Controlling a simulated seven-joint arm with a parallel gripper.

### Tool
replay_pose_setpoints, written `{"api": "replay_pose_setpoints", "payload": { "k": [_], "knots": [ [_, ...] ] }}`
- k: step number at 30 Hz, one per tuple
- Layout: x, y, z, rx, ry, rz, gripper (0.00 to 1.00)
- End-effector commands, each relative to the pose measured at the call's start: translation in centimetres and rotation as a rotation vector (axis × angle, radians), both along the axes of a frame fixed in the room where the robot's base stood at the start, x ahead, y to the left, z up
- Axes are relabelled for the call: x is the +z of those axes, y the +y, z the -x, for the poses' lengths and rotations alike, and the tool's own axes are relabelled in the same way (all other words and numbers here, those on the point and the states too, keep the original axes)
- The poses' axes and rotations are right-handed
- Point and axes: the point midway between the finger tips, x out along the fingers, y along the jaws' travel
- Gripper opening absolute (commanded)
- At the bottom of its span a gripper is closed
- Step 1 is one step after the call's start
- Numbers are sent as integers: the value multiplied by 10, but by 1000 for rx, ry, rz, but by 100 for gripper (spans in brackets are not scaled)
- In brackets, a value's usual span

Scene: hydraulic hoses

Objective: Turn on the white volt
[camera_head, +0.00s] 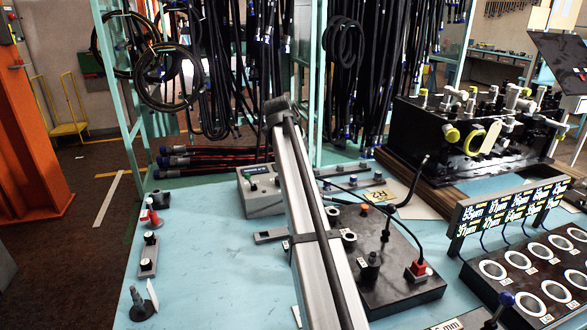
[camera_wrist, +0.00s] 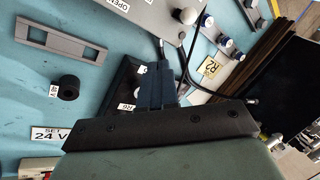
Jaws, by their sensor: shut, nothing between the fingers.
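A grey-white box (camera_head: 262,191) with a small dark display stands on the blue table in the head view, just left of my slanted arm; I cannot tell for sure that it is the white volt unit. In the wrist view, a white label reading "SET 24 V" (camera_wrist: 47,133) lies at the lower left, with part of a pale device (camera_wrist: 40,164) below it at the frame edge. My gripper (camera_wrist: 160,75) shows there as dark fingers, shut and empty, over a dark plate. My gripper cannot be made out in the head view.
A dark base plate (camera_head: 395,275) with a red-and-white plug carries a cable. A rack of round holders (camera_head: 520,260) with number displays stands right. A black valve block (camera_head: 470,140) stands behind. Hoses hang at the back.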

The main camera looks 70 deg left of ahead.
Motion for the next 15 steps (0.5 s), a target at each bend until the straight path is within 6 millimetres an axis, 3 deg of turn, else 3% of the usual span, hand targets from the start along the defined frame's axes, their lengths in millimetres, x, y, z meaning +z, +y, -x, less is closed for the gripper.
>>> {"api": "replay_pose_setpoints", "payload": {
  "k": [3,6,15],
  "knots": [
    [21,9,36,-1,-10,-6,0],
    [34,12,55,-4,-16,-10,0],
    [44,13,71,-10,-24,-15,0]
  ]
}}
